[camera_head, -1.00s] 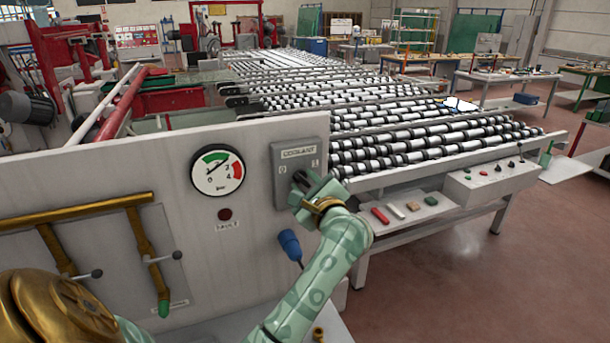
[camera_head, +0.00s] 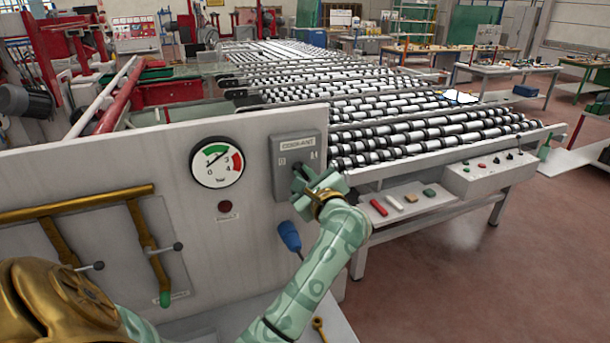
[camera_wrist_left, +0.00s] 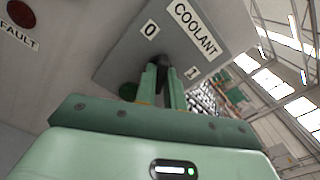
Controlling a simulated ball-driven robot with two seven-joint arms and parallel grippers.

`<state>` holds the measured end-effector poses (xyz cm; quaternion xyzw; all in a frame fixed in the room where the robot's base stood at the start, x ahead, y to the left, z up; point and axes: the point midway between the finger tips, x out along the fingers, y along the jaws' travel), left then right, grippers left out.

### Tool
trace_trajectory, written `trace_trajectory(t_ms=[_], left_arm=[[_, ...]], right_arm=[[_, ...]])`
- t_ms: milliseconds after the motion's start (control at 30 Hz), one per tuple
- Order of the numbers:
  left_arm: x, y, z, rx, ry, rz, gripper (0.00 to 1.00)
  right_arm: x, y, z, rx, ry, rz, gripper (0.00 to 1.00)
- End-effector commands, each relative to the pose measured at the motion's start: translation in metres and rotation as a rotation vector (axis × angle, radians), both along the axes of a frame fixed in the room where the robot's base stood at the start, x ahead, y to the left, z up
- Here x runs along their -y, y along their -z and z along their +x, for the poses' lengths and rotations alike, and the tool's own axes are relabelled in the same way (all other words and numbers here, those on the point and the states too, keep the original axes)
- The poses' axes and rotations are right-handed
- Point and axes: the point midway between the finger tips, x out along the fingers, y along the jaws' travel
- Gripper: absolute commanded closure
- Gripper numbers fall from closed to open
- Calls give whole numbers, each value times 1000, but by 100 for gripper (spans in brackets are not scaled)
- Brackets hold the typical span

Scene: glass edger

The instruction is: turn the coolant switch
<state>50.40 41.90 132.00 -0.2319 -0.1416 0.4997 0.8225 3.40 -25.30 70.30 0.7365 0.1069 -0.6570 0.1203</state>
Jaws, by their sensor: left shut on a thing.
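The coolant switch is on a grey box (camera_head: 284,163) labelled COOLANT, fixed to the pale panel in the head view. The box also shows in the left wrist view (camera_wrist_left: 126,62), with a 0 mark and a 1 mark. My left gripper (camera_head: 300,172) is at the front of this box. In the left wrist view, its two green fingers (camera_wrist_left: 163,82) are shut on the dark switch knob (camera_wrist_left: 164,63). The fingers hide most of the knob, so its exact setting is hard to read. My right gripper is not in view.
A round gauge (camera_head: 217,162) and a dark red fault lamp (camera_head: 224,206) sit left of the box. A blue handle (camera_head: 289,236) hangs below it. Brass pipes (camera_head: 80,205) run along the lower left panel. The roller conveyor (camera_head: 420,140) lies behind and to the right.

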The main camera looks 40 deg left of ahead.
Motion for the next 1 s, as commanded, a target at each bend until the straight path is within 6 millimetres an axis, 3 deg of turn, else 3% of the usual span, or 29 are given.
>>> trace_trajectory(t_ms=[467,1000], left_arm=[[0,-2,0,-389,-1,198,100],[0,-3,0,-836,-1,429,100]], right_arm=[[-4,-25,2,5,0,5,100],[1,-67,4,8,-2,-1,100]])
